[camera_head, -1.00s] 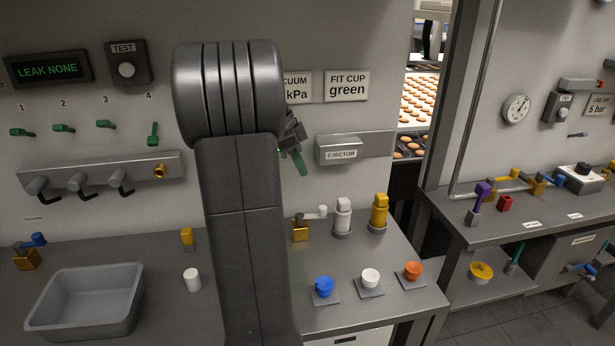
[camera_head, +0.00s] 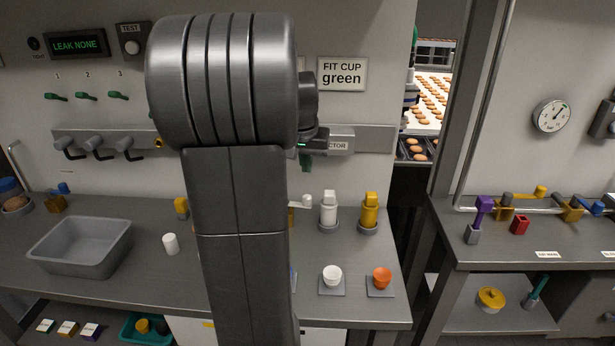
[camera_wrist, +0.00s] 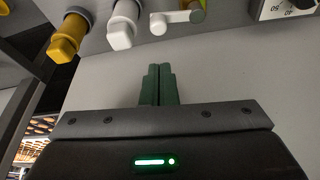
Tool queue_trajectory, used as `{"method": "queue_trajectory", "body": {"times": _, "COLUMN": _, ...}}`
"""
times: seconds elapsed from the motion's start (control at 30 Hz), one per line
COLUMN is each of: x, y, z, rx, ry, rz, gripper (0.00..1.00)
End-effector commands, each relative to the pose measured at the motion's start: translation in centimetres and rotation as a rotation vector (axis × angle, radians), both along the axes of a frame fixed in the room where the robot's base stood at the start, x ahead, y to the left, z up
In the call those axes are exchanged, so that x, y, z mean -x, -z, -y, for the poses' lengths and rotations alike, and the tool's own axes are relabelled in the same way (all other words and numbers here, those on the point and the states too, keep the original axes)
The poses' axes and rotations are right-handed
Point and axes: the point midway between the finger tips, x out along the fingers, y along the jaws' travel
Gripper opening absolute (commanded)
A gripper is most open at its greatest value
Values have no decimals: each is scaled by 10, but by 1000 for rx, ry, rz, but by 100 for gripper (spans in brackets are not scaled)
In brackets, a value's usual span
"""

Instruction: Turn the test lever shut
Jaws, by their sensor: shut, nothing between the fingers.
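My gripper (camera_head: 305,162) shows beside my arm in the head view, below the ejector box (camera_head: 340,140). In the wrist view its green fingers (camera_wrist: 160,85) are together with nothing between them. A small white lever (camera_head: 307,202) with a round end stands on a brass-coloured fitting (camera_head: 291,215), left of the white bottle-shaped fitting (camera_head: 328,212). The lever also shows in the wrist view (camera_wrist: 178,17), apart from the fingertips. No label on it is readable, so I cannot tell for sure that it is the test lever. My arm hides part of the brass fitting.
A yellow fitting (camera_head: 369,212) stands right of the white one. A white cup (camera_head: 332,275) and an orange cup (camera_head: 381,277) sit on the bench front. A TEST button box (camera_head: 133,42) and a LEAK NONE display (camera_head: 78,45) are on the wall. A grey bin (camera_head: 80,247) stands left.

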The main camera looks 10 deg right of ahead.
Motion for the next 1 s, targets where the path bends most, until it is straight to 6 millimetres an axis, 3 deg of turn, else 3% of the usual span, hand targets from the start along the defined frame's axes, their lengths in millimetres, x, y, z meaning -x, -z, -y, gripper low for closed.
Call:
{"method": "queue_trajectory", "body": {"times": 0.3, "x": -17, "y": 54, "z": 8, "rx": -2, "ry": 3, "rz": -7, "gripper": 0}}
{"method": "queue_trajectory", "body": {"times": 0.5, "x": -25, "y": 79, "z": 11, "rx": -1, "ry": 3, "rz": -5, "gripper": 0}}
{"method": "queue_trajectory", "body": {"times": 1.0, "x": -28, "y": 87, "z": 12, "rx": -1, "ry": 3, "rz": -2, "gripper": 0}}
